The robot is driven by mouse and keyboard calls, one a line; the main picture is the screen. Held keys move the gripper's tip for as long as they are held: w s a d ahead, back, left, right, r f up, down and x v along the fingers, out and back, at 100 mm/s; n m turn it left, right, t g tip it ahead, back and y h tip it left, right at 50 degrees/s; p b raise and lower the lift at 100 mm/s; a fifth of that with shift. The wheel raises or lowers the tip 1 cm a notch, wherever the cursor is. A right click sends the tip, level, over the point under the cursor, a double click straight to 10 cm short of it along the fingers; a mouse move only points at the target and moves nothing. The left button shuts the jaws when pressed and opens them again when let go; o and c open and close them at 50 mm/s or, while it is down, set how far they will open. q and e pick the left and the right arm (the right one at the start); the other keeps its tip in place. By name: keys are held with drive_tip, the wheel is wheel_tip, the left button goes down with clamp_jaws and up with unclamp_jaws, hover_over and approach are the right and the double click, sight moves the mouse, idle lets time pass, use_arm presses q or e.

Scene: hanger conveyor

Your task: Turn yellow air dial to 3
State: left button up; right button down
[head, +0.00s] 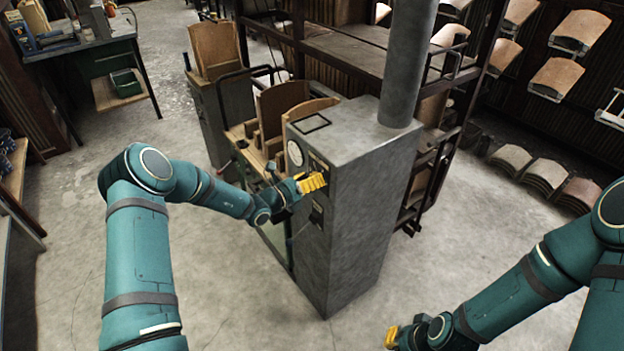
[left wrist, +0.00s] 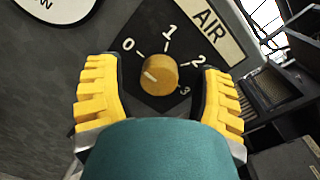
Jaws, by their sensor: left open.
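The yellow air dial (left wrist: 159,74) is a round knob on a black plate (left wrist: 150,98) marked 0, 1, 2 and 3, beside an AIR label (left wrist: 208,22). Its white mark lies on the knob's left side, towards the 0. My left gripper (head: 312,183) is at the front of the grey metal cabinet (head: 352,215) and hides the dial in the head view. In the left wrist view its yellow fingers (left wrist: 158,88) are open, one on each side of the dial, with gaps to it. My right gripper (head: 392,338) is low at the bottom edge, away from the cabinet; its fingers are mostly hidden.
A round white gauge (head: 295,153) is on the cabinet face near my left gripper. A thick pipe (head: 408,65) rises from the cabinet top. Wooden seat parts (head: 282,105) stand behind it on the left. The concrete floor in front is clear.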

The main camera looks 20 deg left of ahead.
use_arm(q)
drive_tip(key=shift+o, duration=0.2)
clamp_jaws()
